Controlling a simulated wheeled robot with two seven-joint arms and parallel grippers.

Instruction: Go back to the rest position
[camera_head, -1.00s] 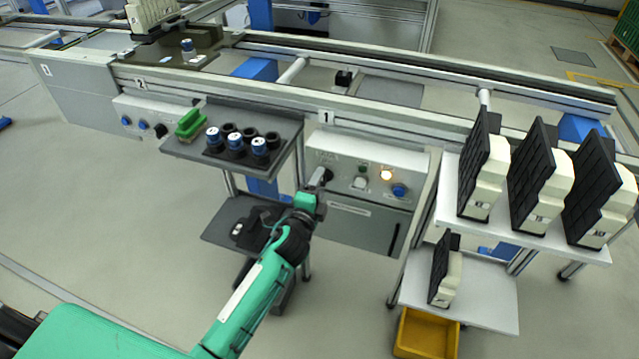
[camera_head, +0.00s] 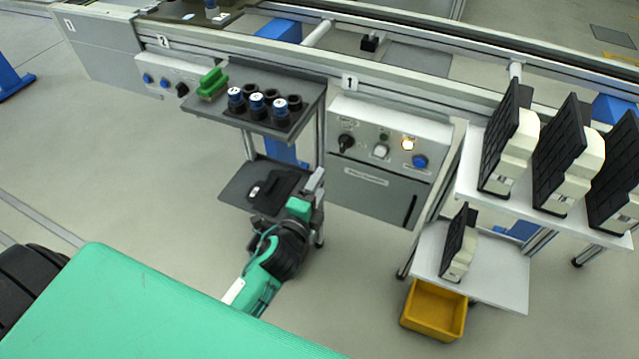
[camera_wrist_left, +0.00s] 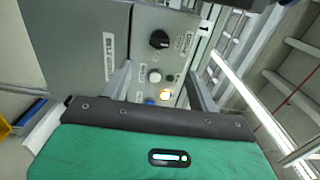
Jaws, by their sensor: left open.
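My left gripper (camera_head: 316,184) is in the middle of the head view, open and empty, in front of and below the control panel (camera_head: 385,150) of station 1. It is clear of the panel's black knob (camera_head: 346,143). In the left wrist view my left gripper's two fingers (camera_wrist_left: 160,78) stand apart with nothing between them, and the panel's knob (camera_wrist_left: 159,39) and lit lamp (camera_wrist_left: 166,94) show beyond them. My right gripper is not in view.
A shelf with blue-capped parts (camera_head: 256,103) and a green piece (camera_head: 212,82) stands above a lower dark shelf (camera_head: 240,189), close by my left arm. At right, a white rack (camera_head: 480,195) holds black-and-cream units over a yellow bin (camera_head: 433,310). Open floor lies at left.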

